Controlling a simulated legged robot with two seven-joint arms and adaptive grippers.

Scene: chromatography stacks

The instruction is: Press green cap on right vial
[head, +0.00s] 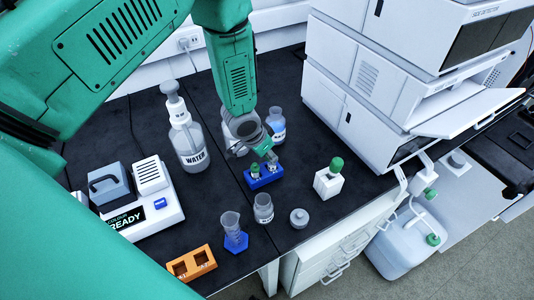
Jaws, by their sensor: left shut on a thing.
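A small blue rack (264,181) stands on the black bench and holds two small vials side by side. The left vial has a green cap (254,168) on top. The right vial (271,169) is directly below my left gripper (269,150). My left gripper points down and is shut on a small green cap (270,157) at the mouth of the right vial. The fingers partly hide this cap, so I cannot tell whether it is seated or just above the rim. My right gripper is not in view.
A white block with a green-topped item (335,165) stands right of the rack. A water bottle (188,140) and a blue-liquid bottle (277,127) are behind. A beaker (263,208), a blue-based cylinder (233,230) and an orange rack (191,263) are in front. White instruments (370,80) stand at right.

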